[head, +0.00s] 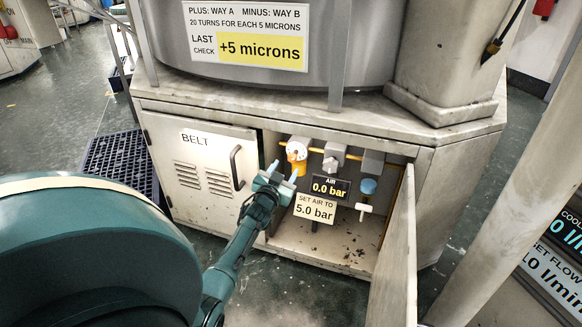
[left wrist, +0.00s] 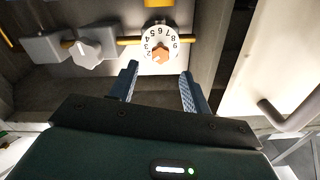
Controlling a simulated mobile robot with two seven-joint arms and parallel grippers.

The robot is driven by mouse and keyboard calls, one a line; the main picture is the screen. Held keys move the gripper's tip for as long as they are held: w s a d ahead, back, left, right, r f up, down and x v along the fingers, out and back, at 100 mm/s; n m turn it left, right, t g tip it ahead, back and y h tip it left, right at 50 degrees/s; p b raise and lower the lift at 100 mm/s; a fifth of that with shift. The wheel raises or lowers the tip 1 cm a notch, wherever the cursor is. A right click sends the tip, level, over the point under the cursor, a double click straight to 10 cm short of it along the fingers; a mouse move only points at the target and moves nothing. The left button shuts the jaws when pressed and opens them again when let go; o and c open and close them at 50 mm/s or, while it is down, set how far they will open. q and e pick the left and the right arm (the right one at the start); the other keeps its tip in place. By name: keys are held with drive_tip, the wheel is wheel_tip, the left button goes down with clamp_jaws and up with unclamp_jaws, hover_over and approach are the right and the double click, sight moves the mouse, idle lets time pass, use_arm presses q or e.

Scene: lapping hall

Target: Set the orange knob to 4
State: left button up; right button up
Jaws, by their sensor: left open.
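The orange knob (head: 294,168) sits on a pipe inside the open cabinet, with a white numbered dial (head: 297,150). In the left wrist view the orange knob (left wrist: 160,53) is at the top centre, in the middle of the white dial (left wrist: 157,33). Several digits show around it; which one it is set to I cannot tell. My left gripper (head: 285,170) is open just in front of the knob. In the left wrist view its fingertips (left wrist: 159,70) lie apart, below the knob to left and right, with nothing between them. My right gripper is not in view.
A grey valve knob (head: 333,158) and a blue knob (head: 369,187) are to the right. Below are an "AIR 0.0 bar" display (head: 330,188) and a "SET AIR TO 5.0 bar" sign (head: 315,208). The cabinet door (head: 396,256) stands open; the BELT door (head: 205,165) is shut, with a handle.

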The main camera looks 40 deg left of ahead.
sight(291, 159)
use_arm(q)
drive_tip(key=b+x, duration=0.2)
drive_tip(key=x, duration=0.2)
drive_tip(key=shift+w+a+f, duration=0.1)
drive_tip(key=shift+w+f, duration=0.05)
drive_tip(key=shift+w, duration=0.15)
drive_tip(key=shift+w+a, duration=0.2)
drive_tip(key=shift+w, duration=0.4)
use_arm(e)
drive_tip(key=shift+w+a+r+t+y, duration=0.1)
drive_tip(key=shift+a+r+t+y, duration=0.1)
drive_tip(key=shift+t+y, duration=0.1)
use_arm(q)
drive_tip(key=c, duration=1)
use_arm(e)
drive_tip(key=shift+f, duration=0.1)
